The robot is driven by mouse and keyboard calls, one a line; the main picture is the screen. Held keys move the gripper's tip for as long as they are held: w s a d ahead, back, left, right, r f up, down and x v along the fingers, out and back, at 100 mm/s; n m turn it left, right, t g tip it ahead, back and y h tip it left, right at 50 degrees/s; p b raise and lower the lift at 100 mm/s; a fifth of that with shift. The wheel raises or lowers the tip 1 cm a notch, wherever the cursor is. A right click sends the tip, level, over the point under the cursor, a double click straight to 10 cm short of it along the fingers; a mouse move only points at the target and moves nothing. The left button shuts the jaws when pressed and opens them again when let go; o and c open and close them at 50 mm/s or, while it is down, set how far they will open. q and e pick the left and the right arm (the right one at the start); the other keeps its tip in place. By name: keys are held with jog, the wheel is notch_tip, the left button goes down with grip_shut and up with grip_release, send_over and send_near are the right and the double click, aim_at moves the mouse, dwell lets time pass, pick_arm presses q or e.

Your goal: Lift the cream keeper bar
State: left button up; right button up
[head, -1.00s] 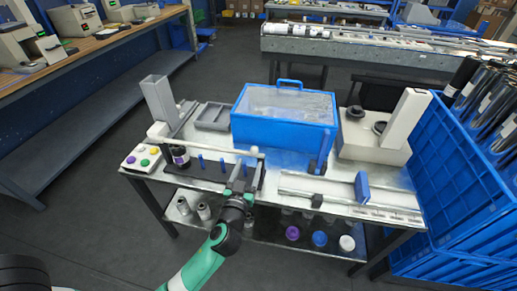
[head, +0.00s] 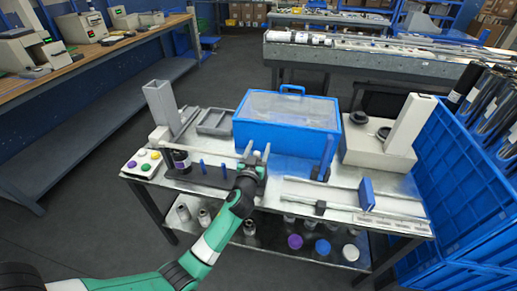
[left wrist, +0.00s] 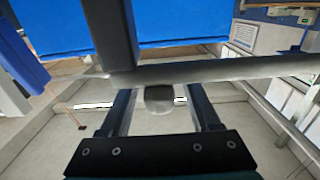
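The cream keeper bar (head: 212,151) is a long thin pale rod running across the left part of the table, above the dark base with blue pegs. In the left wrist view a pale grey bar (left wrist: 235,69), apparently the same one, crosses just beyond the fingertips. My left gripper (head: 256,152) is at the bar's right end, fingers pointing up and away, spread apart. In the left wrist view its two fingers (left wrist: 160,95) stand apart, with a rounded dull end between them. Contact with the bar cannot be told. My right gripper is not in view.
A blue box with a clear lid (head: 287,124) stands right behind the gripper. A dark roll with a label (head: 181,160) and a button panel (head: 142,162) are at left. Rails with a blue stop (head: 366,194) lie at right. A cream machine (head: 380,147) stands behind them.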

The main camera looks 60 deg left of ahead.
pick_arm(q)
grip_shut()
dwell(1.2)
